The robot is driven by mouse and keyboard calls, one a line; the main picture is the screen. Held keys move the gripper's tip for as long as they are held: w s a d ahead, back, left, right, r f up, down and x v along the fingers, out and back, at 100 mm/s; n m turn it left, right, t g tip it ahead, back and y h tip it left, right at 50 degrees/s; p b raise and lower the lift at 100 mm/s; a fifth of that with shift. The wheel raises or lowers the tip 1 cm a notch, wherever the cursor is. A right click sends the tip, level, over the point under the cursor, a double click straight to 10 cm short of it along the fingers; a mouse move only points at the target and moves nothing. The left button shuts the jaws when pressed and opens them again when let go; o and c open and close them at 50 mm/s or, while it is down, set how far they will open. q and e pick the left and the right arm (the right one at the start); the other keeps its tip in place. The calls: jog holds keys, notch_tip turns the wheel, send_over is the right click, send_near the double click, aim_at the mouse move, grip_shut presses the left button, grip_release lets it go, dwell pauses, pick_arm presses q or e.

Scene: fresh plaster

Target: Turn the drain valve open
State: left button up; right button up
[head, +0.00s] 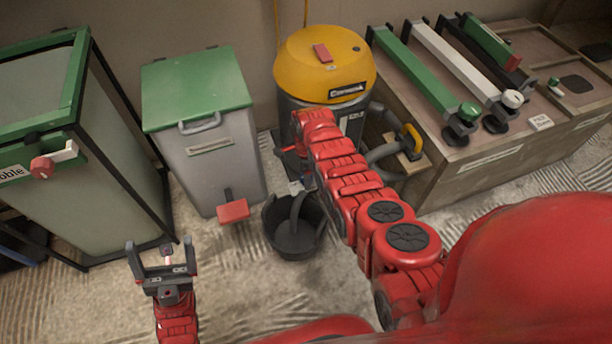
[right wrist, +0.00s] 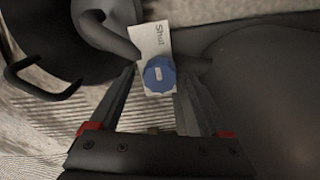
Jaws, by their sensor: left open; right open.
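The drain valve's blue knob (right wrist: 158,75) shows in the right wrist view, beside a white label (right wrist: 152,40) reading "Shut". My right gripper (right wrist: 157,82) is open, with its two fingers on either side of the knob; I cannot tell whether they touch it. In the head view my right arm hides the valve, low on the grey drum vacuum with a yellow lid (head: 312,60). A black bucket (head: 293,245) stands on the floor below, with a grey spout or hose over it. My left gripper (head: 162,256) is open and empty at the lower left.
A grey bin with a green lid (head: 197,88) stands left of the vacuum, with a red pedal (head: 233,211) in front. A green-framed cabinet (head: 85,180) is further left. A wooden bench (head: 465,170) with clamped bars is on the right. Rough floor is free at the front.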

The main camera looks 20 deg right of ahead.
grip_shut()
dwell(0.4)
